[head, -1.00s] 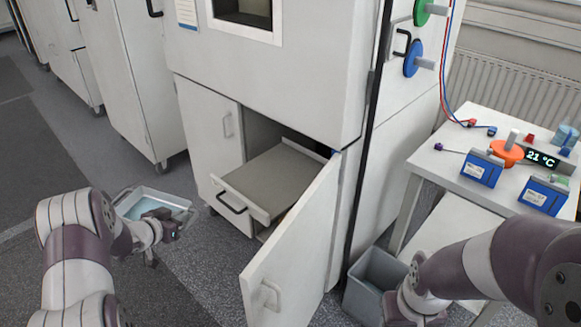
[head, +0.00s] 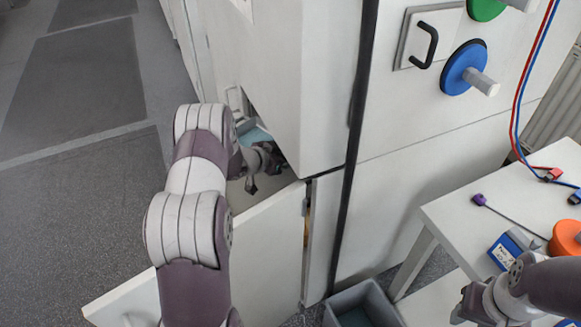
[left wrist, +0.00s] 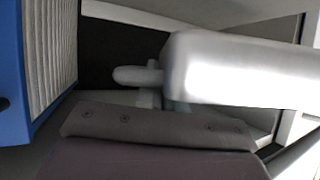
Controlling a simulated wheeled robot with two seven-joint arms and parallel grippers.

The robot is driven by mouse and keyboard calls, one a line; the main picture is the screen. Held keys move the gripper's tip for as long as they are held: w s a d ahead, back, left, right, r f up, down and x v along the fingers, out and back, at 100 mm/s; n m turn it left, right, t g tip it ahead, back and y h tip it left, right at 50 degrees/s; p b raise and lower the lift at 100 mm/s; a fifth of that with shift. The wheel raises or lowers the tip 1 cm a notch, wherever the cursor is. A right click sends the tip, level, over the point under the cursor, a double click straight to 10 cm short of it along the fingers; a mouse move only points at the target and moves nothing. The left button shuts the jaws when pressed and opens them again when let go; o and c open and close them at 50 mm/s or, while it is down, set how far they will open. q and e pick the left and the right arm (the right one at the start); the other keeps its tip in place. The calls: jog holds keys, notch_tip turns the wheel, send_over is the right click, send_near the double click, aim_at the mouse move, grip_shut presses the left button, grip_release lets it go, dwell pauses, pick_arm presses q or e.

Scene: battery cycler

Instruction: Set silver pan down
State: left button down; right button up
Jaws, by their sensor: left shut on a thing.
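The silver pan with its teal inside (head: 257,134) shows only in part in the head view, at the opening of the low cabinet. The cabinet wall and my arm hide the rest. My left gripper (head: 262,166) is shut on the pan at the opening, just behind the open door. Whether the pan touches the pull-out shelf below it I cannot tell. In the left wrist view a bright rounded silver shape fills the right side, with a small teal patch below it. My right gripper (head: 466,306) is at the lower right, near the table; its fingers are unclear.
The open white cabinet door (head: 255,245) stands close under my left arm. A grey bin (head: 352,297) is on the floor beside the cabinet. A white table (head: 450,212) with cables and a blue box is at right. A blue-framed ribbed block (left wrist: 50,50) is close in the left wrist view.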

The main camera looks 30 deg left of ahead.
aim_at(284, 182)
pick_arm(q)
notch_tip(284, 182, down, 7)
jog(key=shift+s+a+f+b, duration=0.1)
jog(key=shift+a+f+b, duration=0.1)
jog(key=shift+b, duration=0.15)
jog(key=shift+f, duration=0.25)
jog(key=c, duration=1.3)
grip_release()
jog(key=shift+o, duration=0.2)
jog(key=shift+s+r, duration=0.2)
jog(key=shift+r, duration=0.15)
jog(key=p+v, duration=0.1)
jog(key=v, duration=1)
jog(key=shift+s+a+r, duration=0.1)
jog(key=shift+s, duration=0.2)
